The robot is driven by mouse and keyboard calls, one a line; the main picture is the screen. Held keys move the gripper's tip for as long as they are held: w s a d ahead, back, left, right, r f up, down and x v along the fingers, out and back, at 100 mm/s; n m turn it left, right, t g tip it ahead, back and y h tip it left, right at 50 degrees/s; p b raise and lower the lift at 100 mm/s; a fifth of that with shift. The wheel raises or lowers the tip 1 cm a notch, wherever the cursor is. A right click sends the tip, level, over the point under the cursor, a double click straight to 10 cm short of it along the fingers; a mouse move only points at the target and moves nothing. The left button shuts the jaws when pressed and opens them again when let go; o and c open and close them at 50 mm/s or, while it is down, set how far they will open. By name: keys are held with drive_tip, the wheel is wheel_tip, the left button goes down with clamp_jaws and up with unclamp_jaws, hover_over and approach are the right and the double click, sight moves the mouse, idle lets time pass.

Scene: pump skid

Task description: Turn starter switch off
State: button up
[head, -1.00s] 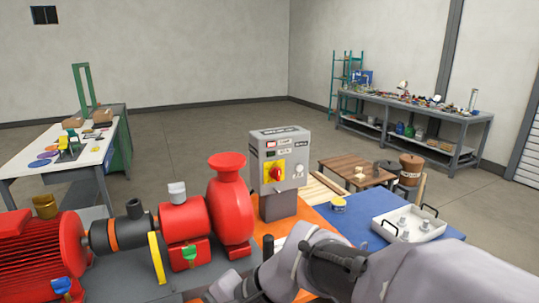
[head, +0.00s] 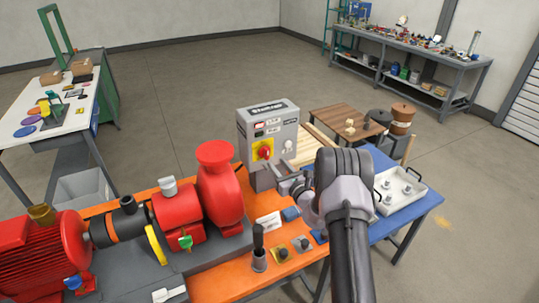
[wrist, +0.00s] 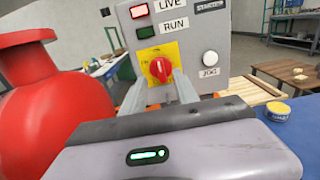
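The starter box (head: 268,128) is a grey panel on a short post behind the pump; it also fills the middle of the wrist view (wrist: 205,62). Its red rotary switch (wrist: 158,69) sits on a yellow plate (wrist: 174,49) and its grip looks roughly upright. In the head view the switch (head: 265,152) is partly visible above my gripper (head: 276,174). In the wrist view my gripper (wrist: 157,84) is open, one finger to each side of the switch and slightly below it. I cannot tell whether either finger touches it.
A red LIVE lamp (wrist: 139,11), a dark green RUN lamp (wrist: 145,33) and a white JOG button (wrist: 210,58) are on the panel. The red pump (head: 219,190) stands close at left. A white tray (head: 400,190) lies on the blue bench area at right.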

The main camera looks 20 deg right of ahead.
sight(268, 153)
drive_tip(key=w, duration=0.7)
drive_tip(key=shift+a, duration=0.15)
drive_tip(key=shift+c, duration=0.3)
clamp_jaws()
